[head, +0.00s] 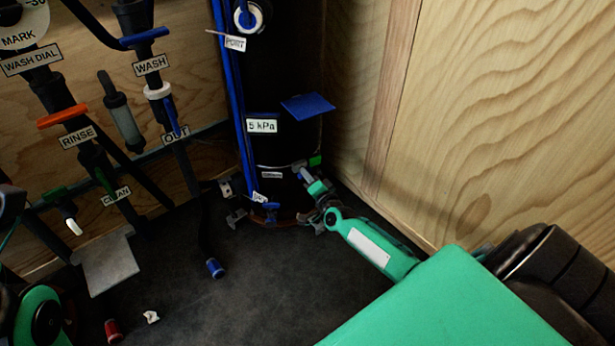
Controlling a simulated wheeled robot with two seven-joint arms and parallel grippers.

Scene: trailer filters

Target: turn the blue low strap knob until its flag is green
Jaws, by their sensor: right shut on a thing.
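The black upright cylinder (283,80) stands in the corner with a thin strap line around its lower part. My right arm comes in from the right. My right gripper (299,166) is at the right end of that strap line and is shut on the blue low strap knob. The knob is too small and too covered by the fingers to make out. A small green flag (315,160) shows just right of the fingertips. A small label (271,175) sits on the cylinder left of the gripper. My left gripper is not in view; only part of my left arm shows at lower left.
A blue plate (308,106) sticks out above my right gripper. The wooden wall (490,110) is close on the right. Labelled pipes and valves, with an orange handle (62,116), fill the left. A blue-capped hose end (215,268) and a red piece (113,330) are on the dark floor.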

